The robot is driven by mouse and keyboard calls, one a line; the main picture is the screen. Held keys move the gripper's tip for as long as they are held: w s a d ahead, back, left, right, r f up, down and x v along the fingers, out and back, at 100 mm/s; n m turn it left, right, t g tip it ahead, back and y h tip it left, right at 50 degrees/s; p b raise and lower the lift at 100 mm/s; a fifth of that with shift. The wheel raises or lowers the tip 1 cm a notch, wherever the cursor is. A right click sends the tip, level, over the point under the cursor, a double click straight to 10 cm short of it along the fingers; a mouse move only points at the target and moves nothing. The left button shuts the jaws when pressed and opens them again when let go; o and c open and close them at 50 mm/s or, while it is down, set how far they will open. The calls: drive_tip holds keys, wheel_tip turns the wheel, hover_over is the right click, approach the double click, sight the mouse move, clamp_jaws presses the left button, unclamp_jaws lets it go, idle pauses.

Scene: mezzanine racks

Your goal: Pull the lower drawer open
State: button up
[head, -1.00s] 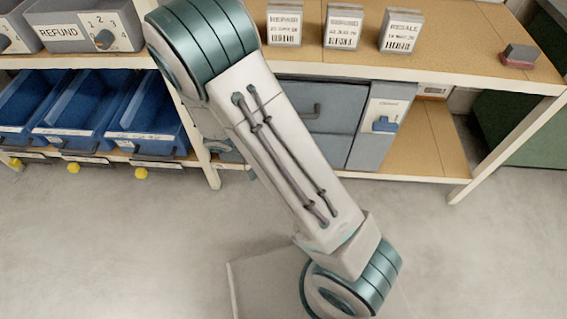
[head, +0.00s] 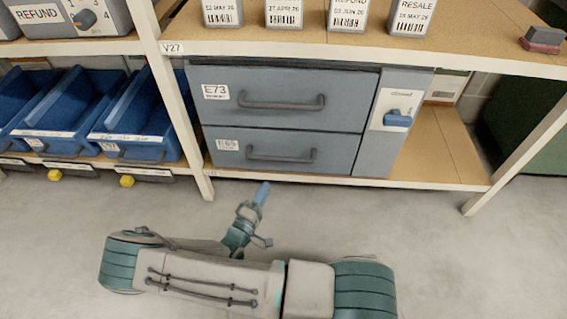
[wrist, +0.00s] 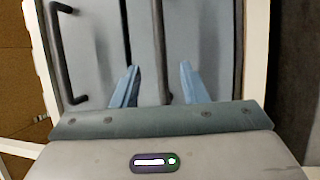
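The lower drawer (head: 225,157), labelled E65, is closed flush in the grey cabinet in the head view. Its dark bar handle (head: 282,156) runs sideways across its front. In the wrist view, turned sideways, the lower drawer (wrist: 212,55) is on the right and its handle (wrist: 161,50) runs up and down. My gripper (head: 264,187) is in front of the drawer. In the wrist view my gripper (wrist: 159,78) is open, its two blue fingers on either side of the handle line. Nothing shows between them but the handle end; contact cannot be told.
The upper drawer (head: 350,88), labelled E73, is closed above. A panel with a blue switch (head: 397,119) is to the right. A rack post (head: 181,100) stands at left, beside blue bins (head: 133,118). Small labelled boxes (head: 348,15) stand on the upper shelf (head: 480,52). The floor (head: 430,235) is clear.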

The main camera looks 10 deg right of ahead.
sight(283, 159)
drive_tip(key=b+x, duration=0.3)
drive_tip(key=x, duration=1)
drive_tip(key=shift+w+d+r, duration=0.1)
drive_tip(key=shift+w+d, duration=0.05)
drive_tip(key=shift+w, duration=0.05)
clamp_jaws()
